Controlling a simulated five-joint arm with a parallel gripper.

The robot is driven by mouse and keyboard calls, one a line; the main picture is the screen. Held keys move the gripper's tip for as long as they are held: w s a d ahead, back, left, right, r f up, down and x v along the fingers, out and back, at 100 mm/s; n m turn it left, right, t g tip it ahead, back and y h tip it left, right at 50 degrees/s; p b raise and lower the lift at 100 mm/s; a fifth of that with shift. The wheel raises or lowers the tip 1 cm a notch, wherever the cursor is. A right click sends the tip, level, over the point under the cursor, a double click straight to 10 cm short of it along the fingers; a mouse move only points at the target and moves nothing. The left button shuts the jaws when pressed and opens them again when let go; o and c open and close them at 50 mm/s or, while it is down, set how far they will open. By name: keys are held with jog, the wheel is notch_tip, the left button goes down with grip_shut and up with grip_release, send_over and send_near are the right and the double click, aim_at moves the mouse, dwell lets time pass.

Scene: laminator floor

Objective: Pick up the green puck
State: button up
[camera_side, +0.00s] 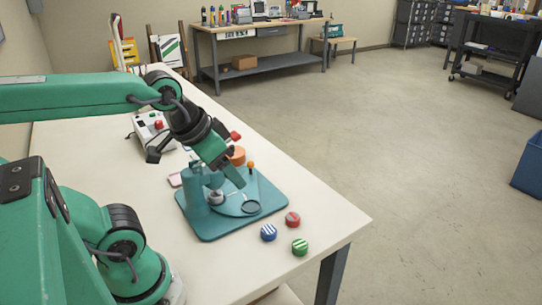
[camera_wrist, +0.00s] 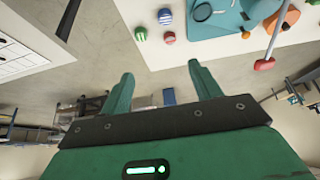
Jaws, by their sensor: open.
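The green puck (camera_side: 299,247) with white stripes lies on the white table near its front right corner. In the wrist view the green puck (camera_wrist: 141,34) shows beyond the fingers, near the table edge. My gripper (camera_side: 239,181) is above the teal fixture, back and to the left of the puck and well apart from it. In the wrist view my gripper (camera_wrist: 161,69) has its two green fingers spread, with nothing between them.
A blue puck (camera_side: 268,232) and a red puck (camera_side: 292,218) lie close to the green one. The teal fixture (camera_side: 225,230) with an upright post stands beside them. A box with a red button (camera_side: 152,130) is farther back. The table's front right corner is otherwise clear.

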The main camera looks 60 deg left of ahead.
jog(key=shift+w, duration=0.15)
jog(key=m+g, duration=0.2)
jog(key=g, duration=0.4)
send_over(298, 244)
notch_tip(298, 244, down, 16)
jog(key=shift+f, duration=0.1)
jog(key=shift+f, duration=0.1)
jog(key=shift+f, duration=1.2)
